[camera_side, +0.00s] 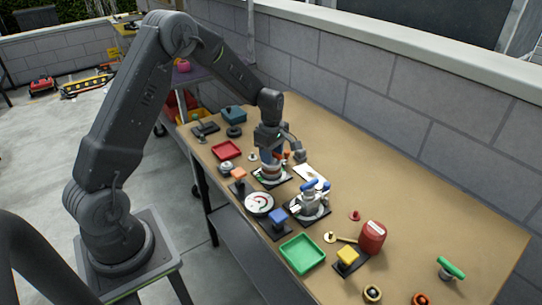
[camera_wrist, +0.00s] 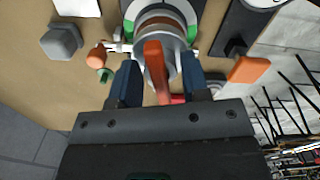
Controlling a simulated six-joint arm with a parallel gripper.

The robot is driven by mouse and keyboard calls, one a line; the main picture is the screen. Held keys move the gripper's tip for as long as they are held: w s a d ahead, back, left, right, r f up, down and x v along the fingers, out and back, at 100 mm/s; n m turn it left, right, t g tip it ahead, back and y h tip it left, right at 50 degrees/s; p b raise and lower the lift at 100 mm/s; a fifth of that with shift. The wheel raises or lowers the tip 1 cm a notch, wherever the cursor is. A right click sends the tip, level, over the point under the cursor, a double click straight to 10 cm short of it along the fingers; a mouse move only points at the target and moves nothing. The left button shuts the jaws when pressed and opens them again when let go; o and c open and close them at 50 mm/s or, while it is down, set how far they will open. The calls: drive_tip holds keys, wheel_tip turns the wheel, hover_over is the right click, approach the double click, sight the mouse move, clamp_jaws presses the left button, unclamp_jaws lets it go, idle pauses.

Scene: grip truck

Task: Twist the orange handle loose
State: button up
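The orange handle (camera_wrist: 155,68) is a bar in the wrist view, attached to a round metal fitting (camera_wrist: 160,14) with green, white and brown bands. My gripper (camera_wrist: 160,75) has its two dark blue fingers on either side of the handle, with a visible gap on each side, so it is open around it. In the side view my gripper (camera_side: 272,154) points down over the fitting (camera_side: 270,174) on its dark base. A bit of orange shows beside the fingers there; the rest of the handle is hidden.
A blue-handled valve (camera_side: 311,200), a round gauge (camera_side: 259,203), a green tray (camera_side: 302,253) and a red tray (camera_side: 226,150) crowd the bench. The bench's far right is clearer.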

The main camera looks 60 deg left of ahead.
drive_tip(key=shift+r, duration=3.75)
drive_tip(key=shift+r, duration=0.1)
drive_tip(key=s+d+r+m+t, duration=0.2)
drive_tip(key=s+d+r+m, duration=0.3)
drive_tip(key=r, duration=0.3)
drive_tip(key=s+d+r+m+t, duration=0.1)
drive_tip(key=s+d+r+m, duration=0.2)
drive_tip(key=s+d+m, duration=0.2)
drive_tip(key=s+d+r+m+t, duration=0.2)
drive_tip(key=s+d+r+m, duration=0.2)
drive_tip(key=s+m, duration=0.7)
drive_tip(key=s+d, duration=0.1)
drive_tip(key=s, duration=0.2)
drive_tip(key=shift+s+d+r+t, duration=0.15)
drive_tip(key=shift+s+d+t, duration=0.05)
drive_tip(key=shift+s+t, duration=0.15)
